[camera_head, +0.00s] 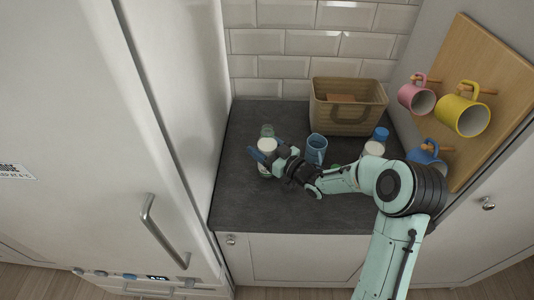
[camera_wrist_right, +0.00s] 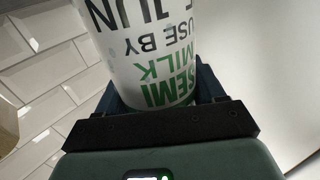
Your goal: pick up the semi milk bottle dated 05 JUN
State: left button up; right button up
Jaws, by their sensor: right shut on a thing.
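A white milk bottle (camera_wrist_right: 145,45) fills the upper middle of the right wrist view, printed "SEMI MILK", "USE BY" and "JUN". The day number is cut off by the frame edge. My right gripper (camera_wrist_right: 160,108) is shut on this bottle. In the head view the right gripper (camera_head: 267,157) is at the left part of the worktop, with the bottle's white top (camera_head: 267,145) showing between its fingers. I cannot tell whether the bottle touches the worktop. My left gripper is not in view.
A blue mug (camera_head: 316,148) stands right of the gripper. A clear glass-like item (camera_head: 267,130) is just behind the bottle. A blue-capped item (camera_head: 381,133) and a white-topped one (camera_head: 374,149) stand near my arm. A basket (camera_head: 348,105) is behind; mugs hang on a board (camera_head: 505,75) at right.

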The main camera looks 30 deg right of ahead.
jog(key=shift+r, duration=0.2)
jog(key=shift+r, duration=1)
notch_tip(320, 180, up, 13)
jog(key=shift+r+p, duration=0.2)
jog(key=shift+p, duration=0.4)
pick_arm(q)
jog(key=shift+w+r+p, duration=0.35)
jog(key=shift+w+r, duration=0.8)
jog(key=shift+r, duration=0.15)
pick_arm(e)
jog(key=shift+r, duration=2.05)
